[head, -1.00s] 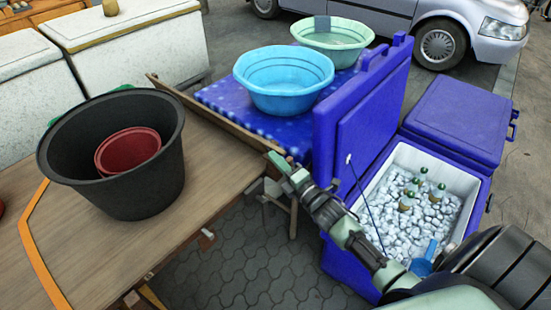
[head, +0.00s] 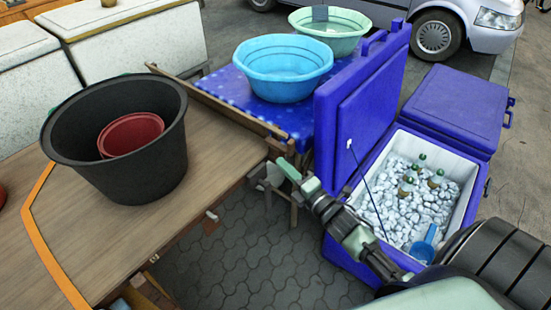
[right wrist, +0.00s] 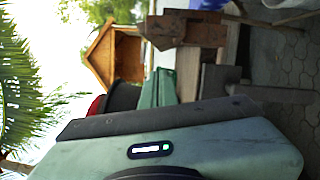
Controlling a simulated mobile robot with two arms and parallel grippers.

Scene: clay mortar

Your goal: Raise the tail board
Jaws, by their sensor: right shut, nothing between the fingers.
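The tail board (head: 225,108) is a long, thin wooden plank along the far right edge of the wooden bed (head: 215,165). Its near end lies close to my right gripper (head: 281,164). How far it is tilted is hard to tell. The right gripper is shut and empty, just below and beside that end; I cannot tell whether they touch. In the right wrist view the green fingers (right wrist: 160,90) are together, and brown wood (right wrist: 185,30) shows just beyond them. My left gripper is not in view.
A black bucket (head: 150,180) holding a red pot (head: 130,135) stands on the bed. Blue (head: 283,75) and green (head: 330,40) basins stand on a blue-covered table behind. An open blue cooler (head: 345,235) with ice and bottles is close right of my right arm.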

